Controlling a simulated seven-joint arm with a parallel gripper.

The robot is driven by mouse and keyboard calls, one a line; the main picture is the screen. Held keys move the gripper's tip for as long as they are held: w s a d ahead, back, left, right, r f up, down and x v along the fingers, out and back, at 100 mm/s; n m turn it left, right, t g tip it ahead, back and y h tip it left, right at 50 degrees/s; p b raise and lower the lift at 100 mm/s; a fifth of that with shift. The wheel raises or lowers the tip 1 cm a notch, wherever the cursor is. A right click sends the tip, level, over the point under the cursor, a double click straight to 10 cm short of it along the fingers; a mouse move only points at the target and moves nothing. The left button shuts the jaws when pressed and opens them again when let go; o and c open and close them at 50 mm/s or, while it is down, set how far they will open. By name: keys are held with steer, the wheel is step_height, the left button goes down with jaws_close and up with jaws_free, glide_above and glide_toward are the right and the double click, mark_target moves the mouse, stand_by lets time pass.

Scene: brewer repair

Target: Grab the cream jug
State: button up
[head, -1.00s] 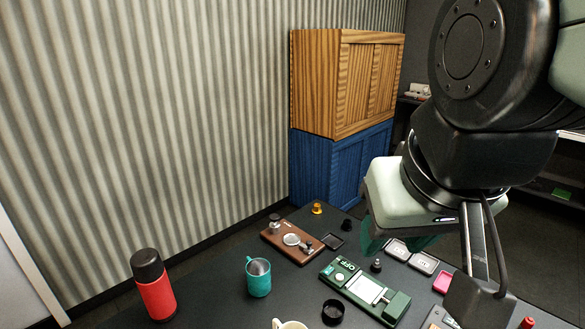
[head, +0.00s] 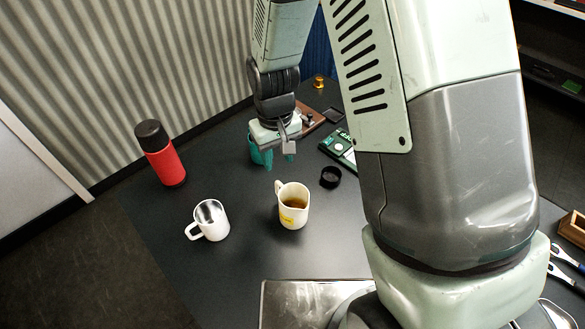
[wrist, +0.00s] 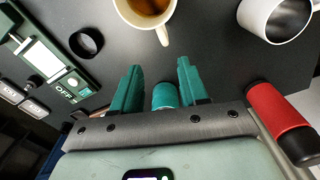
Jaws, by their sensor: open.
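A white mug (head: 211,219) stands left of the jug, and a red flask (head: 163,160) stands farther left. A black ring (head: 330,177) lies right of the jug. A metal tray (head: 300,288) lies in front.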

mark_target(277, 182)
steer(key=f, duration=0.7)
steer(key=s+f, duration=0.1)
steer(key=f, duration=0.2)
steer(key=shift+a+f, duration=0.15)
steer(key=shift+f, duration=0.65)
jaws_close()
